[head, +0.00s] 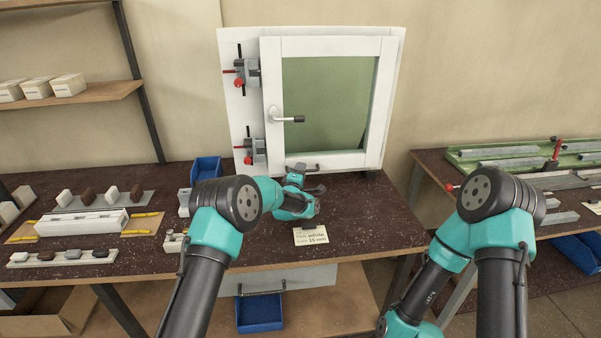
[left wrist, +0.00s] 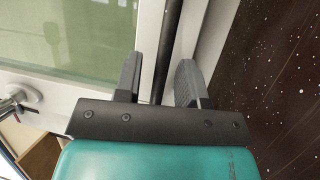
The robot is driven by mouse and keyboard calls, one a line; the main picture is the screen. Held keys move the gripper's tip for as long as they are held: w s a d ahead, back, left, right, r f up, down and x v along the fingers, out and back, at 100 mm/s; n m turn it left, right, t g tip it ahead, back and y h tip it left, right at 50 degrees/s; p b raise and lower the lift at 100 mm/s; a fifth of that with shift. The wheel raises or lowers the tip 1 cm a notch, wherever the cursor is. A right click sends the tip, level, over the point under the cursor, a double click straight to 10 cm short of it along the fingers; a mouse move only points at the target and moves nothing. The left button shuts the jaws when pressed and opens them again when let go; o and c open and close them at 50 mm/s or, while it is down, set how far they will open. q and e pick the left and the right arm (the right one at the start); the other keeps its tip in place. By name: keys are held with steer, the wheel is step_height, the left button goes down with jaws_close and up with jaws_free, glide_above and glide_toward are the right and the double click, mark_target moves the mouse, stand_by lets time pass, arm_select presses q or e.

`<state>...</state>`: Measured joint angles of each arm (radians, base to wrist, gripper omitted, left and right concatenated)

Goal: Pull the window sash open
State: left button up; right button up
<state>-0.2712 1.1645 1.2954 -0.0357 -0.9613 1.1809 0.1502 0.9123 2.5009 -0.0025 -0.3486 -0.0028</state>
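The white window sash (head: 330,47) with a green pane sits in a white frame (head: 229,110) at the back of the bench. A dark-gripped handle (head: 285,118) is on its left side; its round base (left wrist: 25,97) shows in the left wrist view. My left gripper (head: 309,178) is in front of the sash's lower edge. In the left wrist view its two dark fingers (left wrist: 158,82) are apart, with a dark strip (left wrist: 169,45) beside the white sash rail (left wrist: 115,42) running between them. I cannot tell whether they touch it. My right gripper is outside the views.
Two clamps with red parts (head: 246,72) (head: 252,147) sit on the frame's left side. A paper label (head: 311,236) lies on the dark bench (head: 345,225). A blue bin (head: 205,168) and parts rows are left; a green tray (head: 470,165) with metal profiles is on the right-hand bench.

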arm_select(q)
jaws_close()
stand_by(0.4)
